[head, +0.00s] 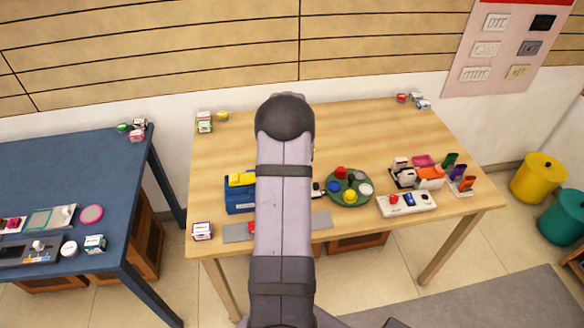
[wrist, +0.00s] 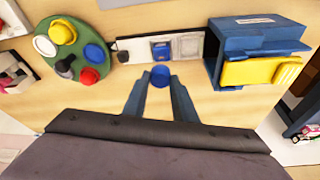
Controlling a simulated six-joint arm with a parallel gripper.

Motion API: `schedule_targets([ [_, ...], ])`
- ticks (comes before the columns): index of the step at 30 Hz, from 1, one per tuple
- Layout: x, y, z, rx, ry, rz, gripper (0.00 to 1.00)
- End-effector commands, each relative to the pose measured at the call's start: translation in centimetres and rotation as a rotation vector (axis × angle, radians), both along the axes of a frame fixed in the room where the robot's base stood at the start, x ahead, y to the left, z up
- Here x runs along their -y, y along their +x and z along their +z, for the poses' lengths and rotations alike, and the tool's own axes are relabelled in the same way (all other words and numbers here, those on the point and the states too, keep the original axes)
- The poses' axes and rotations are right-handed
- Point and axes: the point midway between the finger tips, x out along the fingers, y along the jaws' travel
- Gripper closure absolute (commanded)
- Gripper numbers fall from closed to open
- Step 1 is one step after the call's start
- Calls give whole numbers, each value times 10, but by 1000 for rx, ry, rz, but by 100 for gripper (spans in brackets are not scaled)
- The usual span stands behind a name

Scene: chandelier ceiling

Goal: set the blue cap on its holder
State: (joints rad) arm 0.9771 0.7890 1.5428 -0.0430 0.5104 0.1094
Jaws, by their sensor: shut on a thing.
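The blue cap (wrist: 160,77) is a small round blue piece between my fingertips in the wrist view. My gripper (wrist: 159,84) is shut on it, above the wooden table. Just beyond the cap lies a pale strip (wrist: 136,46) with a dark piece, a blue square part (wrist: 162,48) and a whitish part. I cannot tell for certain which part is the cap's holder. The cap appears short of the strip in the picture; its height above the table is unclear. In the head view my arm hides the gripper, the cap and most of the strip.
A round green tray (head: 353,203) holds several coloured round pieces, one of them blue (wrist: 94,53). A blue box (wrist: 230,70) with a yellow part (wrist: 258,73) stands on the strip's other side. A white panel (head: 421,205) sits right of the tray. The table's back is mostly clear.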

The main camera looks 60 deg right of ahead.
Motion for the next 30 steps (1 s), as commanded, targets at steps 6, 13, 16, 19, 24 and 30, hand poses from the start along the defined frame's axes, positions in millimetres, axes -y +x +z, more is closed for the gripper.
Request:
schedule_targets([
  [6,0,0,-19,0,-1,0,96],
  [13,0,0,-29,0,-1,0,96],
  [16,0,0,-31,0,-1,0,96],
  [19,0,0,-31,0,-1,0,96],
  [24,0,0,-30,0,-1,0,96],
  [30,0,0,-30,0,0,0,96],
])
